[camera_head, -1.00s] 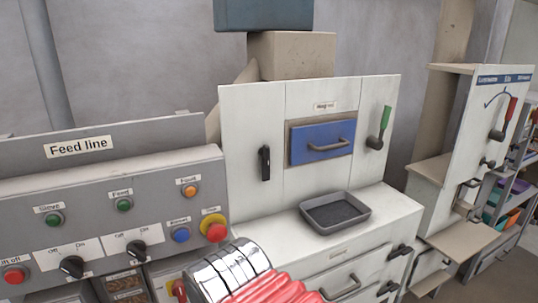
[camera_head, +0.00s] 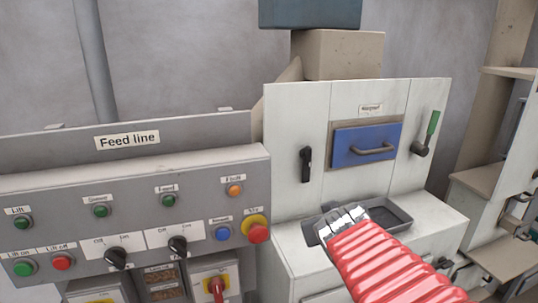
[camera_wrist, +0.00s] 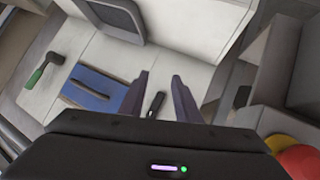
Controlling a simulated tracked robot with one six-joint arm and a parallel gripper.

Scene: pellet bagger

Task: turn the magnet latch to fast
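The magnet cabinet (camera_head: 296,117) is white, with a label above a blue drawer (camera_head: 366,157) that has a grey bar handle. A black latch handle (camera_head: 306,163), pointing up and down, sits on the panel left of the drawer. A lever with a green grip (camera_head: 433,123) is on the right panel, grip upward. In the wrist view the scene is turned over, and the black latch handle (camera_wrist: 156,104) shows between the fingers of my gripper (camera_wrist: 160,78). The fingers are apart with nothing held. Contact with the handle cannot be told. The head view does not show the fingers clearly.
A dark tray (camera_head: 400,212) lies on the ledge below the drawer, partly behind my red-sleeved arm. The feed line panel (camera_head: 60,200) with buttons and knobs is at left. Its red stop button (camera_head: 258,233) also shows at right in the wrist view (camera_wrist: 300,162).

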